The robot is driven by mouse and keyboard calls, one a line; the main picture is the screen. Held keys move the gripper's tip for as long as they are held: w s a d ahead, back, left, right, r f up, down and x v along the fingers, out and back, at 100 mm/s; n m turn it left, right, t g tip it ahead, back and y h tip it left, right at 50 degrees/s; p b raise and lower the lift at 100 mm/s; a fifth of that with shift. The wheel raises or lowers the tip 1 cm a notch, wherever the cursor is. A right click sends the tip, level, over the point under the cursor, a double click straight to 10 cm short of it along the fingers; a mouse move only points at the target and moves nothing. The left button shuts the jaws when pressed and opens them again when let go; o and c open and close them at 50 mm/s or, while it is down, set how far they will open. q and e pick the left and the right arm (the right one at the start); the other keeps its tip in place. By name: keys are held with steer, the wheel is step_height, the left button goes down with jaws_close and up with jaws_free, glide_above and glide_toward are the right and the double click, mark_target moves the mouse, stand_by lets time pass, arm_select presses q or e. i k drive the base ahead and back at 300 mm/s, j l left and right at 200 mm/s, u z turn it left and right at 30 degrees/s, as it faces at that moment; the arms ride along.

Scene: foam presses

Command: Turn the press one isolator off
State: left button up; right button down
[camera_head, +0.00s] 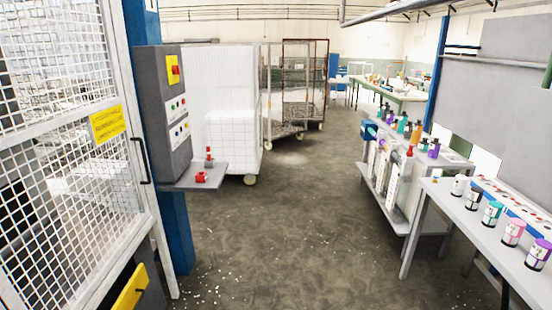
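A grey control cabinet (160,125) stands at the left on a blue post. Near its top is a yellow plate with a red rotary isolator handle (174,69). The handle is small here, and I cannot tell its exact setting. Several coloured buttons sit on two pale panels below it. I cannot read any label that says which press this is. Neither of my grippers is in view.
A small grey shelf (212,179) juts out below the cabinet, holding a red item (201,177) and a red-topped item (209,157). A white mesh guard door (75,130) fills the left. Benches with bottles and tubs line the right. The middle floor (290,220) is clear.

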mark_target(175, 69)
steer(key=i, duration=1.2)
steer(key=i+l+u, duration=0.1)
steer(key=i, duration=1.05)
